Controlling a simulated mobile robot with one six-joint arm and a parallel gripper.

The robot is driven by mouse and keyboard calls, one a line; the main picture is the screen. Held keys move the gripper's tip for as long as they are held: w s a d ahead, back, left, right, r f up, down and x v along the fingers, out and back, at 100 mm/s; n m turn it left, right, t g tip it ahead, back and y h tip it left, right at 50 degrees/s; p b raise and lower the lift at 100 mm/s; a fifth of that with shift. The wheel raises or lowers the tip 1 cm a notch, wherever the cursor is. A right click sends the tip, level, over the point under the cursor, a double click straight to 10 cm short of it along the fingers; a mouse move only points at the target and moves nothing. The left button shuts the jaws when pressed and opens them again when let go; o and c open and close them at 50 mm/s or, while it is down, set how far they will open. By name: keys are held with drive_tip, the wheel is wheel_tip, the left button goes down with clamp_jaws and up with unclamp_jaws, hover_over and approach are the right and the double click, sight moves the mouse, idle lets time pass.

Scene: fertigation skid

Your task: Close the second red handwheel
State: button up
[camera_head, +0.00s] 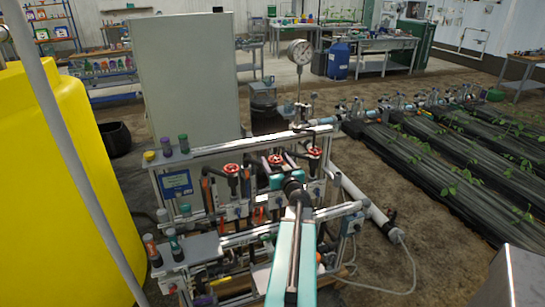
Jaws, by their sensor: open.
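Three red handwheels stand in a row along the skid. The left red handwheel (231,168) and the right red handwheel (314,151) are clear of my gripper. The second red handwheel (275,160) is the middle one, and its rim shows between the dark fingers of my gripper (278,163). My gripper is open, with a finger on either side of this wheel. I cannot tell whether the fingers touch it. My arm reaches up from the bottom of the view and hides the valve body and stem below the middle wheel.
A pressure gauge (300,52) stands on a pipe behind the wheels. A grey cabinet (175,80) is at the back left, and a yellow tank (60,190) fills the left side. A white pipe (365,208) runs along the skid's right side. Planted beds (470,150) lie beyond.

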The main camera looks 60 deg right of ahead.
drive_tip(key=shift+x, duration=2.15)
drive_tip(key=c, duration=1)
